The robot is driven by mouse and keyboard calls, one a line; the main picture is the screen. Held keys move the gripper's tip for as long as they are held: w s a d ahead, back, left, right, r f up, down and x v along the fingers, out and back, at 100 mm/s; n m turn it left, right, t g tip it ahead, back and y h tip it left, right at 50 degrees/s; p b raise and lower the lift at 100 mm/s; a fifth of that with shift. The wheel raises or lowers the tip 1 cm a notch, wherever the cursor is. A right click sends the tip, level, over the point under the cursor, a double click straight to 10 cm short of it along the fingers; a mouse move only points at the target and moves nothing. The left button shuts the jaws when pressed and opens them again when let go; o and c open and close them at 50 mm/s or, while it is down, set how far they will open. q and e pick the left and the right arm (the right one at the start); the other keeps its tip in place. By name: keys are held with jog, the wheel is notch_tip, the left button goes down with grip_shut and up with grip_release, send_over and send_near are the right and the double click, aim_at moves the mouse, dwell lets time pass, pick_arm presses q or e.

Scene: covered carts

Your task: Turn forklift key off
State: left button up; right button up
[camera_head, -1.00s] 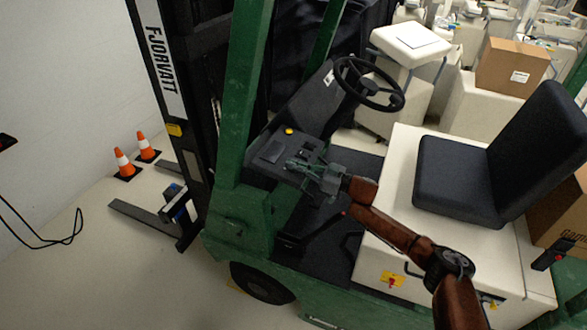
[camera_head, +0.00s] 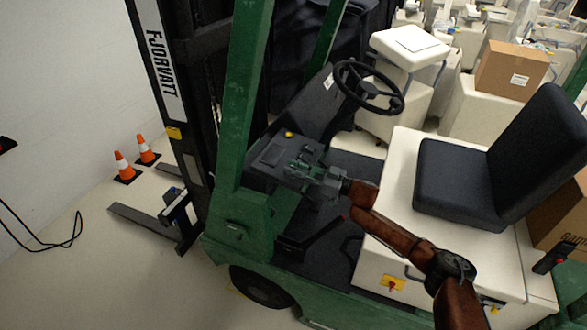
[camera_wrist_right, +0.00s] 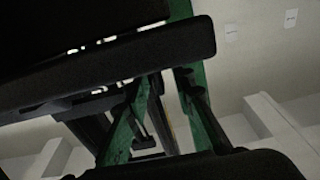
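The key is too small or hidden behind the gripper to make out. The right wrist view shows large dark shapes and green bars, too dark to show the fingers' spacing. My left gripper is not in view.
The black steering wheel (camera_head: 368,86) is above and right of my gripper. A yellow button (camera_head: 289,134) sits on the panel. The black seat (camera_head: 460,180) is to the right, and the green mast post (camera_head: 240,90) is at the left. Orange cones (camera_head: 123,165) stand beyond the forks.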

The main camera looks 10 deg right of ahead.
jog(key=v, duration=1.2)
